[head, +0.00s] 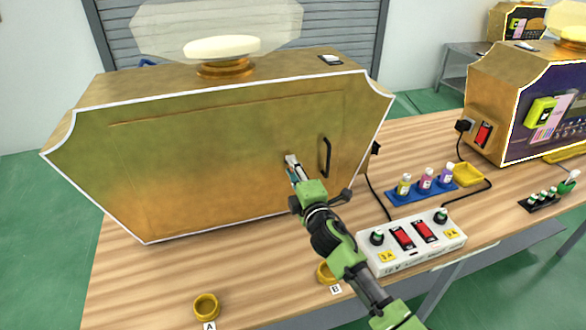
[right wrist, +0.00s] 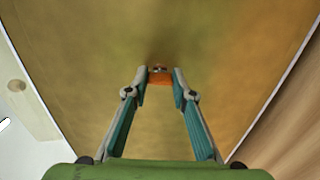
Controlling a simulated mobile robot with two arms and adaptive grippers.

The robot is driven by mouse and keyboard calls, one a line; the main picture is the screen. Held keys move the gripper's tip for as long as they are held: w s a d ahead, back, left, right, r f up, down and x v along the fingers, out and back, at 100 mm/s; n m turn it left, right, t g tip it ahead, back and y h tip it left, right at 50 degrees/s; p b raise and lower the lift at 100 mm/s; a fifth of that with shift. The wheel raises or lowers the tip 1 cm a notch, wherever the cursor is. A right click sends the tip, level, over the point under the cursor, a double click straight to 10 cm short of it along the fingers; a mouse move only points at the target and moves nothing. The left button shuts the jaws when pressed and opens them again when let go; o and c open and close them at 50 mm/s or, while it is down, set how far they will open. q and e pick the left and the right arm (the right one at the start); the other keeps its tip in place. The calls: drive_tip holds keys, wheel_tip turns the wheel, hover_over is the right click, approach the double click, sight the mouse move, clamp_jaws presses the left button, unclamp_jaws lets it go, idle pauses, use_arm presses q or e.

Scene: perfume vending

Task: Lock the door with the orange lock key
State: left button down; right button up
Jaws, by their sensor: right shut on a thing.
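The gold door (head: 210,150) is the broad front panel of the large machine and looks closed. Its dark handle (head: 325,157) is on the right part. My right gripper (head: 291,164) is at the door, just left of the handle. In the right wrist view, its fingertips (right wrist: 160,80) are shut on the orange lock key (right wrist: 159,78). The key is at a small dark lock (right wrist: 159,68) on the door face; how deep it sits cannot be told. In the head view the key is hidden by the fingers. My left gripper is not in view.
A white switch box (head: 412,243) with red switches and a blue rack of bottles (head: 421,190) stand on the wooden table at the right. Two gold rings, A (head: 206,306) and B (head: 326,272), are near the front edge. A second gold machine (head: 490,100) is further right.

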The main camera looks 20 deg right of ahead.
idle(0.3)
drive_tip(key=o, duration=1.1)
drive_tip(key=s, duration=1.2)
drive_tip(key=shift+d, duration=0.2)
